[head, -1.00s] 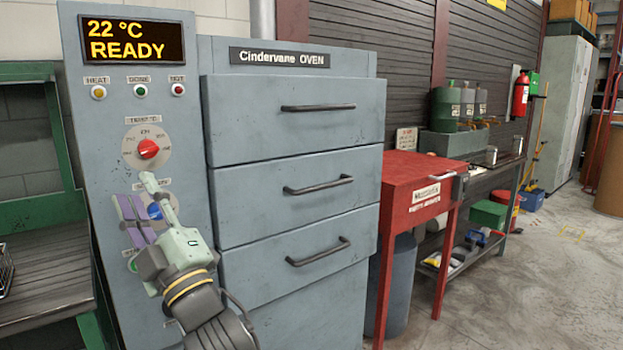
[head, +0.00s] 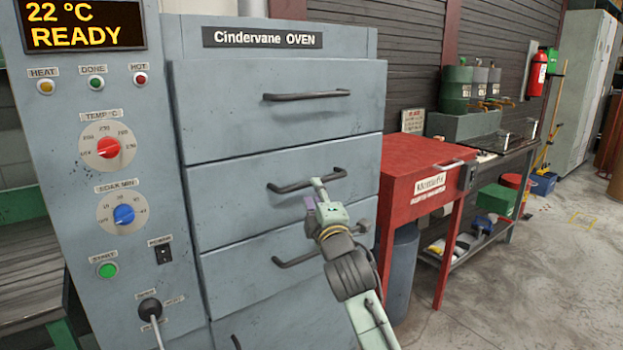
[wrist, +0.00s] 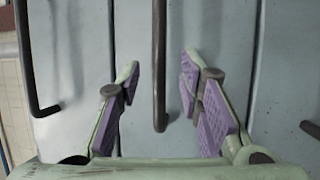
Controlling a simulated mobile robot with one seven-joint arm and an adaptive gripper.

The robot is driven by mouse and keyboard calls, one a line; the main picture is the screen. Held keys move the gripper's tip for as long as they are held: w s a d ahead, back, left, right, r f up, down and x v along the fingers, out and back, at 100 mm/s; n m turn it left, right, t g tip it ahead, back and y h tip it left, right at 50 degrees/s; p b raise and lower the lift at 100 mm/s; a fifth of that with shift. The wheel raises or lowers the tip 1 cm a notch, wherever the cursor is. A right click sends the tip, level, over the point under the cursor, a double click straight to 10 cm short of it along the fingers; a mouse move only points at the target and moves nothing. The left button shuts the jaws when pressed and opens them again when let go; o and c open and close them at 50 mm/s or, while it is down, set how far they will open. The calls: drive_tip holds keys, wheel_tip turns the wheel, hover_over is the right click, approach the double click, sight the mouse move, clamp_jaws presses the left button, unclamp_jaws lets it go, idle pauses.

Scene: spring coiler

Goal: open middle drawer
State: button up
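The grey oven's drawer front (head: 225,200), second from the top, is closed and has a dark bar handle (head: 287,188). My gripper (head: 315,192) is in front of this handle and hides part of it in the head view. In the wrist view my gripper (wrist: 160,78) is open, with purple-padded fingers on both sides of a bar handle (wrist: 159,100). There is a gap on each side, and neither finger appears to touch the bar. How far the fingertips are from the drawer face is hard to tell.
A closed top drawer (head: 240,110) is above, and a lower drawer with its handle (head: 290,260) is below. The control panel (head: 85,190) with knobs and a lever (head: 150,310) is at left. A red cabinet (head: 410,180) stands close at right. Floor (head: 560,270) is clear farther right.

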drive_tip(key=p+x, duration=0.1)
drive_tip(key=x, duration=0.4)
drive_tip(key=shift+w+r, duration=0.1)
drive_tip(key=shift+w, duration=0.05)
drive_tip(key=shift+c, duration=0.6)
clamp_jaws()
